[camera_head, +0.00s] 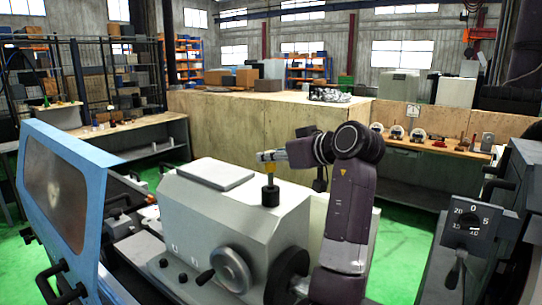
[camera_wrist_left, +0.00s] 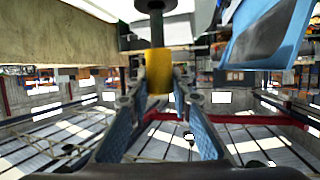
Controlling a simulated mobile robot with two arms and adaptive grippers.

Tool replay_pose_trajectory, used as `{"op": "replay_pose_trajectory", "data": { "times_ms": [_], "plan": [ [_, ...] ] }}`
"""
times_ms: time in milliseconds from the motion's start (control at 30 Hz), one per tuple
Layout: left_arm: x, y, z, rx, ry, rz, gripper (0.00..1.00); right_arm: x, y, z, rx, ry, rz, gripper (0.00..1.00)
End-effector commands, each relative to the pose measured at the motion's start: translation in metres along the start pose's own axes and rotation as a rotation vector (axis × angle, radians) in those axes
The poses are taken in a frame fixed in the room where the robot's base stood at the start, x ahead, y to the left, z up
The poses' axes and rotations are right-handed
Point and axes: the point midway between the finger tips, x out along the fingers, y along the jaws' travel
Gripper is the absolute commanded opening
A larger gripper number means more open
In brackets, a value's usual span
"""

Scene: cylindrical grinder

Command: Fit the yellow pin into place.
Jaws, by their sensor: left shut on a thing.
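The yellow pin (camera_head: 271,171) stands upright over the top of the grey machine housing (camera_head: 215,215), just above a black cylindrical piece (camera_head: 270,195). My left gripper (camera_head: 265,156) is at the pin's upper end. In the left wrist view the yellow pin (camera_wrist_left: 158,70) sits between the blue-padded fingers, which are shut on it. That view appears upside down; a dark stem (camera_wrist_left: 156,28) continues from the yellow part towards the housing. I cannot tell whether the stem is seated in the housing. My right gripper is not in view.
A blue-framed door (camera_head: 75,190) stands at the left. A handwheel (camera_head: 230,270) is on the housing's front, and a dial panel (camera_head: 467,225) with a lever is at the right. A wooden bench (camera_head: 440,146) with small tools lies behind.

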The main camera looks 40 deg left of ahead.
Motion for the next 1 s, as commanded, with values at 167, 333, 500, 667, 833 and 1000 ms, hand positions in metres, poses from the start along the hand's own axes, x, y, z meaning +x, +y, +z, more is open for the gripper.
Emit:
{"op": "replay_pose_trajectory", "data": {
  "times_ms": [167,333,500,667,833,1000],
  "plan": [
    [0.002,0.000,0.005,-0.001,0.001,0.001,0.00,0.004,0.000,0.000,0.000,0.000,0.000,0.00],
    [0.003,0.000,0.009,-0.001,0.001,0.001,0.00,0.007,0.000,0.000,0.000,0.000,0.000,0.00],
    [0.004,0.000,0.013,-0.001,0.001,0.001,0.00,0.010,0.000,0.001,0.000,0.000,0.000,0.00],
    [0.006,0.000,0.016,-0.001,0.001,0.001,0.00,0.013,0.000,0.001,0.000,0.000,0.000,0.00],
    [0.007,0.000,0.020,-0.001,0.001,0.001,0.00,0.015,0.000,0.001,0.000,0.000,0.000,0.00],
    [0.009,0.000,0.024,-0.001,0.001,0.001,0.00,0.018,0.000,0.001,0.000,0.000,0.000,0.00]
  ]
}}
